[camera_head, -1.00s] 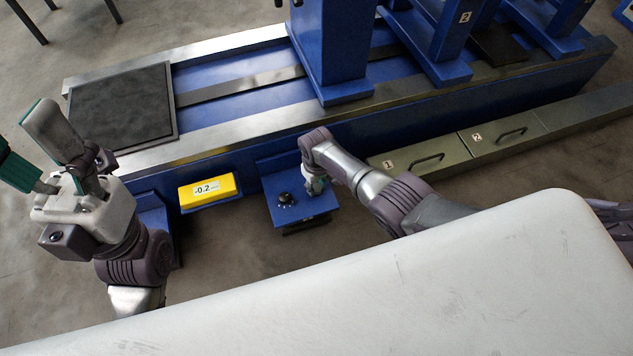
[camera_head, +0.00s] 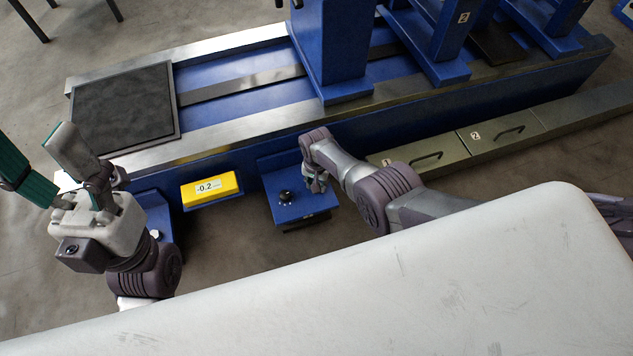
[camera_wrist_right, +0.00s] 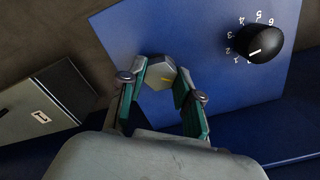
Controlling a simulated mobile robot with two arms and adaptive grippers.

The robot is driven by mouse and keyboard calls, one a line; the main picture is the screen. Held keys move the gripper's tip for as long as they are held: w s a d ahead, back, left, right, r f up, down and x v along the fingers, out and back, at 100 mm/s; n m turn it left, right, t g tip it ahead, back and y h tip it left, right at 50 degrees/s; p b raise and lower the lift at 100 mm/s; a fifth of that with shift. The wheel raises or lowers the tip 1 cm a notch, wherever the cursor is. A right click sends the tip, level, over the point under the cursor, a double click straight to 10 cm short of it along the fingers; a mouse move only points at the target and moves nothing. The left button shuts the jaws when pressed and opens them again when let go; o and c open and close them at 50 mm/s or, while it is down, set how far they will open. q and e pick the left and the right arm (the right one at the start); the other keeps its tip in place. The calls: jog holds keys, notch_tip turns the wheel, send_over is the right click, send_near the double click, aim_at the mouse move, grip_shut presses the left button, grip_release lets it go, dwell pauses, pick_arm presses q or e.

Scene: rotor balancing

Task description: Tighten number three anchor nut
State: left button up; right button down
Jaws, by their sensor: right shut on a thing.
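A grey hex nut (camera_wrist_right: 160,72) with a yellow mark shows in the right wrist view, beside a black dial knob (camera_wrist_right: 251,42) numbered 1 to 6. The knob's white line points near 1. My right gripper (camera_wrist_right: 158,92) is shut on the nut, its two green-padded fingers on either side. In the head view my right gripper (camera_head: 316,184) is at the right part of the blue box (camera_head: 290,212), where the nut is hidden. No number for the nut is readable. My left gripper (camera_head: 40,165) is open and empty at the left, its fingers spread wide.
A yellow display (camera_head: 211,188) reads -0.2. The long blue machine bed (camera_head: 240,115) with steel rails runs behind. Drawers marked 1 (camera_head: 420,158) and 2 (camera_head: 500,134) lie to the right. A white surface (camera_head: 330,290) fills the foreground.

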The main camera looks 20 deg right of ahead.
jog(key=m, duration=0.5)
jog(key=shift+m, duration=0.3)
jog(key=m, duration=0.4)
jog(key=shift+m, duration=0.4)
jog(key=c, duration=0.8)
grip_release()
jog(key=shift+r, duration=0.1)
jog(key=shift+w+r, duration=0.1)
jog(key=shift+r, duration=3.55)
